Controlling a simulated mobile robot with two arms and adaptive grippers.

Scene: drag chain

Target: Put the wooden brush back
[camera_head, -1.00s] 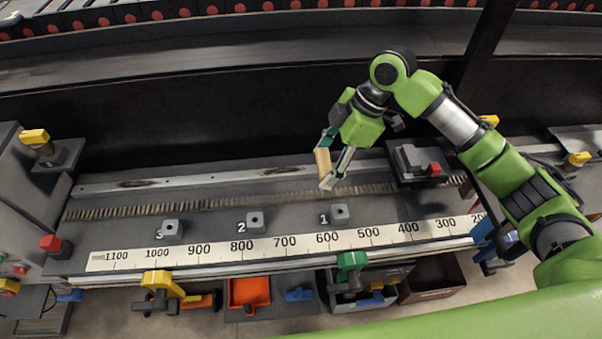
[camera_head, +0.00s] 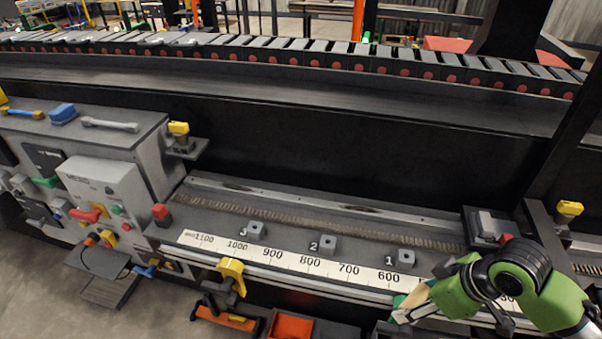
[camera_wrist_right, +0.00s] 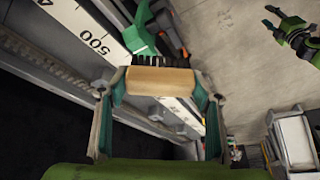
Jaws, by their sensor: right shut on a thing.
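The wooden brush has a pale tan wooden block and dark bristles. In the right wrist view the brush (camera_wrist_right: 160,82) lies crosswise between the two fingers of my right gripper (camera_wrist_right: 158,100), which is shut on it. The bristles point to the top of that view. In the head view my right gripper (camera_head: 408,308) is at the lower right, over the front edge of the machine bed near the ruler's 600 mark. A bit of the tan brush (camera_head: 415,296) shows there. A small green gripper, apparently my left (camera_wrist_right: 287,28), shows at the upper right of the wrist view, its jaws too small to judge.
The machine bed carries a white ruler strip (camera_head: 300,262) and small grey blocks marked 1, 2 and 3. A yellow clamp (camera_head: 231,274) and an orange bin (camera_head: 290,326) sit along the front. A grey cabinet (camera_head: 110,150) stands at the left. Floor is clear at the lower left.

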